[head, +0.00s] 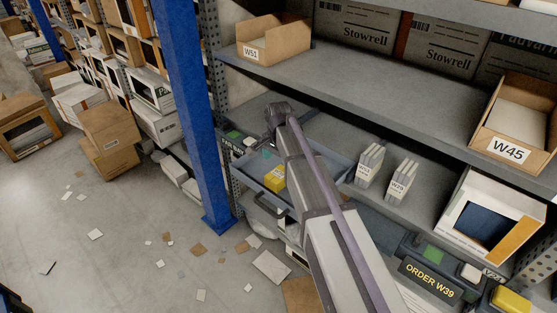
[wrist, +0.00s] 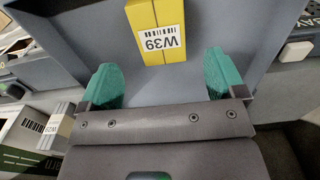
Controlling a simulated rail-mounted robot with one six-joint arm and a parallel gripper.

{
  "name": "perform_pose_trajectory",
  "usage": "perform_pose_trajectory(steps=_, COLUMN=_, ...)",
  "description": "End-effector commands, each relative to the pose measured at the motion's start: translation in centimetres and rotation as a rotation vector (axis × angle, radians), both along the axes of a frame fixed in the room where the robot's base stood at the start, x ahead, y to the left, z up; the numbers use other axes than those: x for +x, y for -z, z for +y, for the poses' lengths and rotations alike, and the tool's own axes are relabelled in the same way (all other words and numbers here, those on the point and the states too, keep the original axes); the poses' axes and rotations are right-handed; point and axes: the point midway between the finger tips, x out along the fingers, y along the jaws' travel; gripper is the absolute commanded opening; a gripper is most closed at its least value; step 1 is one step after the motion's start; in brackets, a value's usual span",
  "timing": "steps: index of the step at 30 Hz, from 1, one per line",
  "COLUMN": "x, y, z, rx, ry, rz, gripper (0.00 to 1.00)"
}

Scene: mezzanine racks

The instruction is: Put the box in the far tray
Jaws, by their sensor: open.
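A yellow box (head: 275,178) lies in a grey tray (head: 252,181) on the lower shelf, left of my arm in the head view. In the wrist view the yellow box (wrist: 172,14) bears an upside-down W39 label and rests on the floor of the grey tray (wrist: 235,25). My gripper (wrist: 162,78) has its two teal fingers wide apart with nothing between them. The box's near end is just ahead of the fingers, apart from both. In the head view my arm hides part of the tray, and the gripper is mostly hidden.
White W53 (head: 369,165) and W29 (head: 402,181) items stand right of the arm. A dark unit labelled ORDER W39 (head: 432,280) and another yellow item (head: 512,300) are at lower right. A blue post (head: 185,110) stands left. The upper shelf (head: 360,85) is above the tray.

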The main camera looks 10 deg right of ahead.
Motion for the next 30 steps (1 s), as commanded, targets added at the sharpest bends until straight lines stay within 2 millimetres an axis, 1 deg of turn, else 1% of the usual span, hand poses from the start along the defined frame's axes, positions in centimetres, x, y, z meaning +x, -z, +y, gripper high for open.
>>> perform_pose_trajectory(steps=1, x=0.0, y=-2.8, z=0.0, rx=0.0, ry=0.0, rz=0.0, gripper=0.89)
perform_pose_trajectory(steps=3, x=0.0, y=-4.0, z=0.0, rx=0.0, ry=0.0, rz=0.0, gripper=0.89)
perform_pose_trajectory(steps=6, x=0.0, y=-4.8, z=0.0, rx=0.0, ry=0.0, rz=0.0, gripper=0.89)
perform_pose_trajectory(steps=9, x=0.0, y=-4.7, z=0.0, rx=0.0, ry=0.0, rz=0.0, gripper=0.89)
perform_pose_trajectory(steps=10, x=-0.2, y=-4.6, z=0.0, rx=0.0, ry=-0.004, rz=0.0, gripper=0.89)
perform_pose_trajectory(steps=11, x=-0.7, y=-4.5, z=0.0, rx=0.0, ry=-0.018, rz=0.0, gripper=0.89)
perform_pose_trajectory(steps=13, x=-4.2, y=-4.5, z=-0.1, rx=0.0, ry=-0.122, rz=0.0, gripper=0.89)
perform_pose_trajectory(steps=14, x=-6.5, y=-4.5, z=-0.2, rx=-0.001, ry=-0.2, rz=0.001, gripper=0.89)
perform_pose_trajectory(steps=15, x=-10.1, y=-4.5, z=-0.3, rx=-0.001, ry=-0.326, rz=0.001, gripper=0.89)
perform_pose_trajectory(steps=17, x=-15.4, y=-4.5, z=-0.4, rx=-0.001, ry=-0.529, rz=0.001, gripper=0.89)
perform_pose_trajectory(steps=18, x=-18.4, y=-4.5, z=-0.5, rx=-0.001, ry=-0.657, rz=0.001, gripper=0.89)
perform_pose_trajectory(steps=19, x=-20.3, y=-4.5, z=-0.5, rx=-0.001, ry=-0.741, rz=0.001, gripper=0.89)
perform_pose_trajectory(steps=21, x=-23.1, y=-4.5, z=-0.5, rx=-0.001, ry=-0.885, rz=0.001, gripper=0.89)
perform_pose_trajectory(steps=23, x=-23.9, y=-4.5, z=-0.6, rx=-0.001, ry=-0.946, rz=0.0, gripper=0.89)
perform_pose_trajectory(steps=30, x=-23.4, y=-4.5, z=-0.6, rx=-0.001, ry=-0.958, rz=0.001, gripper=0.89)
